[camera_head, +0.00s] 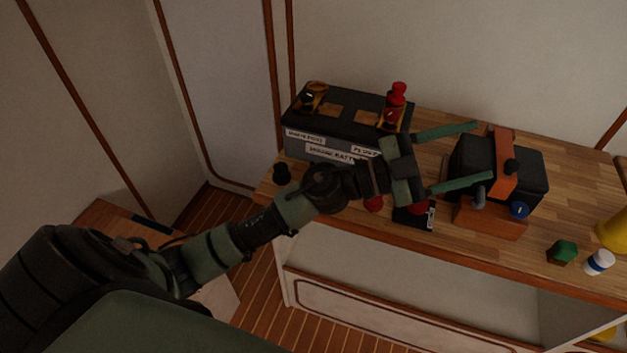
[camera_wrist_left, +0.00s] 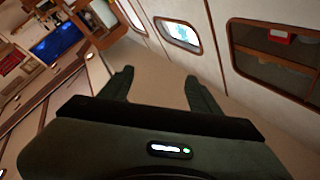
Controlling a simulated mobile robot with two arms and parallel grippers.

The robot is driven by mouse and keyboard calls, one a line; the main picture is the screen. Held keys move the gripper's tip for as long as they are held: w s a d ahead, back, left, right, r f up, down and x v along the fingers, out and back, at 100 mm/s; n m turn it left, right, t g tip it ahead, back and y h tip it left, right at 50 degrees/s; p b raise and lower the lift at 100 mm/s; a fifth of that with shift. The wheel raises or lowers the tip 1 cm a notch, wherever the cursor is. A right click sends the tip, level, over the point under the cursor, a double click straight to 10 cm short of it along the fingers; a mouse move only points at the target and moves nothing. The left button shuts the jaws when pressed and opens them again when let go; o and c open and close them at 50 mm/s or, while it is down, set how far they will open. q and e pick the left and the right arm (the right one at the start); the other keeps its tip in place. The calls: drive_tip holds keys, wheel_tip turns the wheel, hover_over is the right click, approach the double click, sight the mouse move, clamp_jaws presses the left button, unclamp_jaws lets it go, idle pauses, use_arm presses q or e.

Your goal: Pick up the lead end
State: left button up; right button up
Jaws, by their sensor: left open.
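My left gripper (camera_head: 482,152) is open and empty above the bench, its two green fingers spread and pointing right toward a black box with an orange strap (camera_head: 471,160). The wrist view also shows its fingers (camera_wrist_left: 160,88) apart with nothing between them. A dark battery (camera_head: 330,118) with a white label stands left of the gripper. It carries a red cap (camera_head: 397,94) and a brass-coloured terminal (camera_head: 313,97). A small black piece (camera_head: 281,173) and a red piece (camera_head: 374,205) lie in front of it. I cannot tell which piece is the lead end.
A dark handheld device (camera_head: 413,216) lies below the gripper, partly covered. A green piece (camera_head: 562,251), a white and blue bottle (camera_head: 599,262) and a yellow object (camera_head: 614,232) stand at the right. Walls close the back.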

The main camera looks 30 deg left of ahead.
use_arm(q)
drive_tip(key=s+a+f+m+g+y, duration=0.1)
drive_tip(key=a+f+m+g+y, duration=0.2)
drive_tip(key=f+m+g+y, duration=0.65)
drive_tip(key=a+f+n+g+y, duration=0.1)
drive_tip(key=a+n+y, duration=0.1)
drive_tip(key=a, duration=0.6)
drive_tip(key=a+f+n+g+y, duration=0.1)
drive_tip(key=a+f+n+y, duration=0.1)
drive_tip(key=a, duration=0.6)
drive_tip(key=a+f+n+g+y, duration=0.1)
drive_tip(key=a+n+y, duration=0.3)
drive_tip(key=a, duration=0.4)
drive_tip(key=shift+w+a+f+n, duration=0.4)
drive_tip(key=shift+f+n, duration=0.15)
drive_tip(key=shift+n, duration=0.2)
drive_tip(key=f, duration=0.2)
drive_tip(key=f+p, duration=0.1)
drive_tip(key=f, duration=0.1)
drive_tip(key=f+p, duration=0.1)
drive_tip(key=f, duration=0.2)
drive_tip(key=shift+s+a, duration=0.1)
drive_tip(key=shift+a, duration=0.3)
drive_tip(key=shift+f, duration=0.3)
clamp_jaws()
